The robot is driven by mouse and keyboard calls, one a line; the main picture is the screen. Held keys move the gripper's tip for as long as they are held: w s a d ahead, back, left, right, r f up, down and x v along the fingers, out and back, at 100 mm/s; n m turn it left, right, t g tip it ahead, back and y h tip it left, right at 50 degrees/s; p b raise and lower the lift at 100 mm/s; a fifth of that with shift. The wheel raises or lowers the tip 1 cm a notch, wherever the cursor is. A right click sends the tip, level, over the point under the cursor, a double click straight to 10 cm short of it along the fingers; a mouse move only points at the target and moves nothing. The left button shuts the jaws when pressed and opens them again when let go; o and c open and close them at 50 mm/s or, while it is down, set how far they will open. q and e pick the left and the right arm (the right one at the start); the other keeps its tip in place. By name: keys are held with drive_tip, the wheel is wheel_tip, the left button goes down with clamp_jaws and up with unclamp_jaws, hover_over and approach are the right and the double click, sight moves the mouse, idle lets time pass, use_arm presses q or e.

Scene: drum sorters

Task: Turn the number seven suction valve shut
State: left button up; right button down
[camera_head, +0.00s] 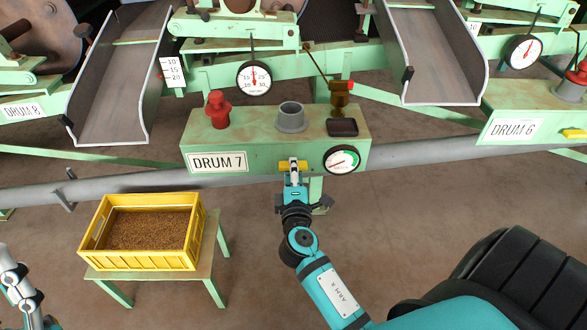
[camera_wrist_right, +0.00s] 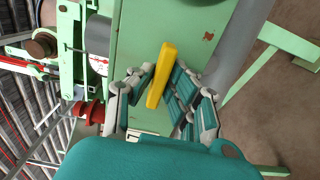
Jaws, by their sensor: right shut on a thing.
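The Drum 7 box (camera_head: 274,143) is pale green with a "DRUM 7" label. Its yellow valve handle (camera_head: 287,166) sits low on the front face and lies roughly level. My right gripper (camera_head: 294,176) is at this handle, coming from below. In the right wrist view, the yellow handle (camera_wrist_right: 162,75) lies between the fingers of my right gripper (camera_wrist_right: 158,92), which is shut on it. The valve body behind the handle is hidden. Part of my left arm, with grey links that look like the left gripper (camera_head: 18,285), shows at the lower left; its fingertips are unclear.
A round gauge (camera_head: 342,159) is right of the handle. A red knob (camera_head: 217,110) and a grey cup (camera_head: 291,117) stand on the box. A yellow crate (camera_head: 140,261) of brown grains rests on a green stand at left. A grey pipe (camera_head: 420,155) runs behind. The Drum 6 box (camera_head: 530,110) is at right.

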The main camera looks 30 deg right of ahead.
drive_tip(key=c, duration=1.3)
unclamp_jaws()
drive_tip(key=shift+w, duration=0.1)
drive_tip(key=v, duration=1.2)
